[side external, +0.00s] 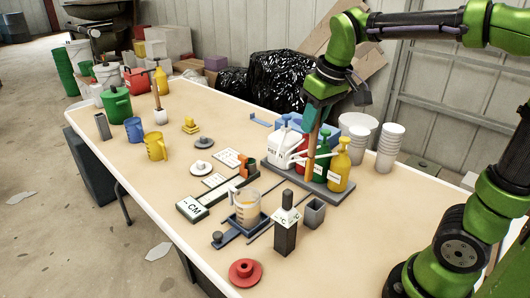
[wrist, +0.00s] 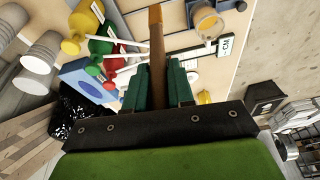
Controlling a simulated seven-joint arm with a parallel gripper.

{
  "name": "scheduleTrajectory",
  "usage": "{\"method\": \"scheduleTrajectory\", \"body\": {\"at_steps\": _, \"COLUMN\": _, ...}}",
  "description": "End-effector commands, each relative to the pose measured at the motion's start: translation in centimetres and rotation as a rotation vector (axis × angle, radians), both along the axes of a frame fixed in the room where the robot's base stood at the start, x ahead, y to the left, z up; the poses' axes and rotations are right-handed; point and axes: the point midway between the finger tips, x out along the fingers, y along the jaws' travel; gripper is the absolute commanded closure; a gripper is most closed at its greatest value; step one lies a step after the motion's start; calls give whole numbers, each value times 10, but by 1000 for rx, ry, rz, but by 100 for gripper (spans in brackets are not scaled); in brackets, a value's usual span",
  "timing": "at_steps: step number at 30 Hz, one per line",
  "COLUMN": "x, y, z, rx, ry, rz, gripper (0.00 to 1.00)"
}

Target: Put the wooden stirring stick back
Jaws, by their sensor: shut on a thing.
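The wooden stirring stick (side external: 311,155) hangs upright from my gripper (side external: 317,118) in the side view, above the grey tray of bottles. In the wrist view, the stick (wrist: 156,40) runs between the green fingers of my gripper (wrist: 159,72), which is shut on it. Its lower end is in front of the bottles; I cannot tell whether it touches anything. Another grey square tube (side external: 102,126) stands near the table's left edge.
White, red, green and yellow pump bottles (side external: 339,168) crowd close around the stick, with spouts pointing left. Stacked white cups (side external: 389,146) stand to their right. A dark upright block (side external: 286,225), a scale (side external: 192,208) and a red knobbed disc (side external: 245,271) are nearer.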

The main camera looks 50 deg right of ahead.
Motion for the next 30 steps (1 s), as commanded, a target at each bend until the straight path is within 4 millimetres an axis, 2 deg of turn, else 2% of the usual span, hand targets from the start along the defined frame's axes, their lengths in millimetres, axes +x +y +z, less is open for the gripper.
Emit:
{"method": "scheduleTrajectory", "body": {"at_steps": 3, "x": -19, "y": -8, "z": -17, "rx": 2, "ry": 10, "rz": 28, "gripper": 100}}
{"method": "scheduleTrajectory", "body": {"at_steps": 6, "x": -24, "y": -8, "z": -31, "rx": 0, "ry": 22, "rz": 60, "gripper": 100}}
{"method": "scheduleTrajectory", "body": {"at_steps": 15, "x": -23, "y": -8, "z": -82, "rx": -10, "ry": 19, "rz": 86, "gripper": 100}}
{"method": "scheduleTrajectory", "body": {"at_steps": 20, "x": -23, "y": -7, "z": -97, "rx": -9, "ry": 17, "rz": 87, "gripper": 100}}
{"method": "scheduleTrajectory", "body": {"at_steps": 25, "x": -23, "y": -7, "z": -121, "rx": -9, "ry": 19, "rz": 87, "gripper": 100}}
{"method": "scheduleTrajectory", "body": {"at_steps": 30, "x": -22, "y": -7, "z": -129, "rx": -9, "ry": 15, "rz": 86, "gripper": 100}}
